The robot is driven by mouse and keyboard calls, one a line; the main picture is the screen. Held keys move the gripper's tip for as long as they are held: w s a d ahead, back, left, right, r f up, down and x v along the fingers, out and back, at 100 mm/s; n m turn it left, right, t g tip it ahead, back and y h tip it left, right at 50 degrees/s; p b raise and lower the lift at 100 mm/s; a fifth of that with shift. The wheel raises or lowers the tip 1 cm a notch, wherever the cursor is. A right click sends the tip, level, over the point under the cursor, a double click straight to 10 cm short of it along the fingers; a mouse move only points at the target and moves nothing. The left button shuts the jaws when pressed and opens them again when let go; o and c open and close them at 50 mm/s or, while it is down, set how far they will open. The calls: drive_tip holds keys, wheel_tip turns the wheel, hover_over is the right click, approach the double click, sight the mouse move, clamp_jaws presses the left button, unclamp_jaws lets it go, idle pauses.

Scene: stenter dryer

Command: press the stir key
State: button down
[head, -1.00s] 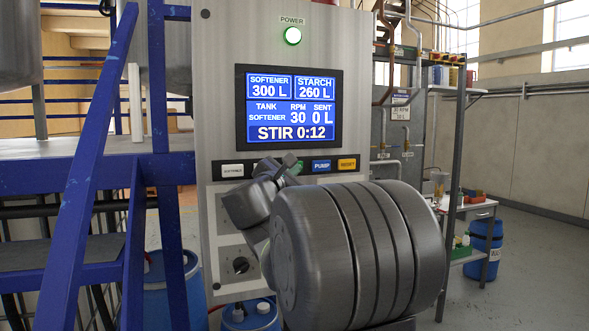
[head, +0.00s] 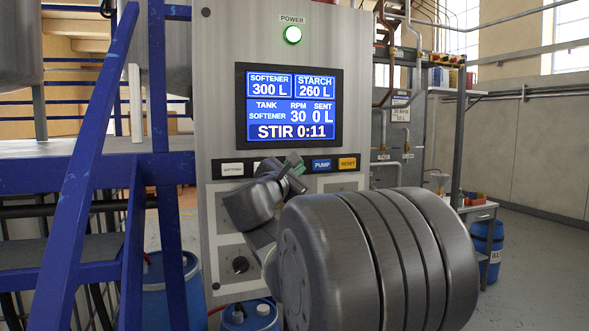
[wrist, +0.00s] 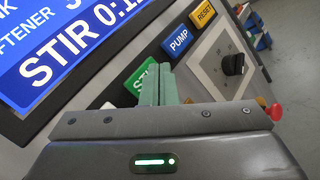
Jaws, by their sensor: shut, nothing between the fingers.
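The green stir key (wrist: 143,77) shows in the wrist view, partly hidden behind my fingers, on the key row below the screen. My gripper (wrist: 159,68) is shut and empty, its pale green fingertips in front of the right part of that key; I cannot tell whether they touch it. In the head view my gripper (head: 299,171) is at the key row, and its fingers and the arm cover most of the stir key. The screen (head: 289,106) reads STIR 0:11, tank softener, RPM 30, sent 0 L.
The blue PUMP key (wrist: 179,40) and yellow RESET key (wrist: 203,14) lie right of the stir key. A black knob (wrist: 233,64) sits on a plate below them. A blue stair frame (head: 95,150) stands left of the panel (head: 218,60); blue drums stand below.

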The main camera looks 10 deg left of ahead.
drive_tip(key=s+d, duration=0.1)
drive_tip(key=s, duration=0.1)
drive_tip(key=s+d+b, duration=0.1)
drive_tip(key=shift+s+d, duration=0.3)
drive_tip(key=shift+s, duration=0.1)
idle(0.5)
drive_tip(key=s+d, duration=0.1)
drive_tip(key=s+d+p, duration=0.1)
drive_tip(key=s, duration=0.1)
drive_tip(key=shift+s+d, duration=0.15)
idle(0.7)
